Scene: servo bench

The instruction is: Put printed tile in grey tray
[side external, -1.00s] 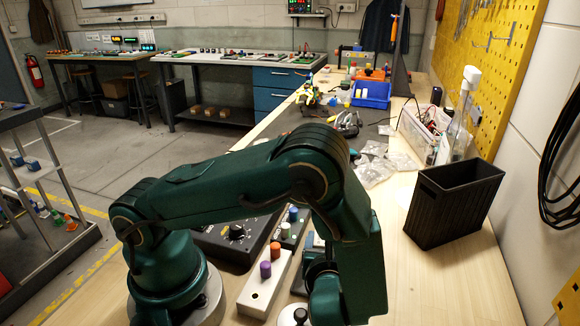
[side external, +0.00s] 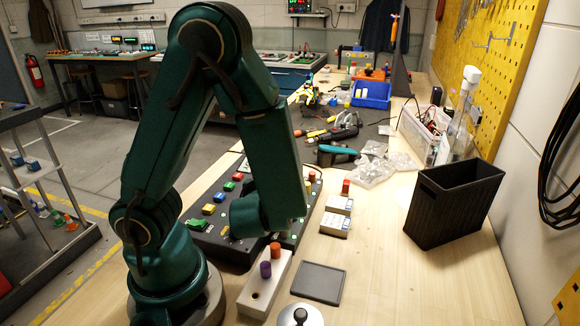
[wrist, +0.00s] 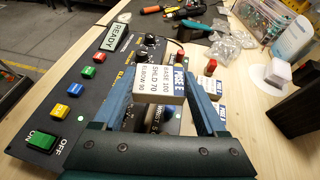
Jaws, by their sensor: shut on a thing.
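A white printed tile (wrist: 158,84) with lines of black text and a blue end label is between the fingers of my gripper (wrist: 163,82) in the wrist view. My gripper is shut on it, above the dark control panel. In the side view my wrist hides the tile and fingertips. The grey tray (side external: 318,284), a flat dark rectangle with a thin rim, lies empty on the bench, to the right of the white peg block. It is not visible in the wrist view.
The control panel (side external: 215,208) has coloured buttons and knobs. Two white blocks with blue labels (side external: 334,224) (side external: 339,205) lie to its right. The white peg block (side external: 265,284) holds a purple and an orange peg. A tall black bin (side external: 455,203) stands right; bare bench lies between.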

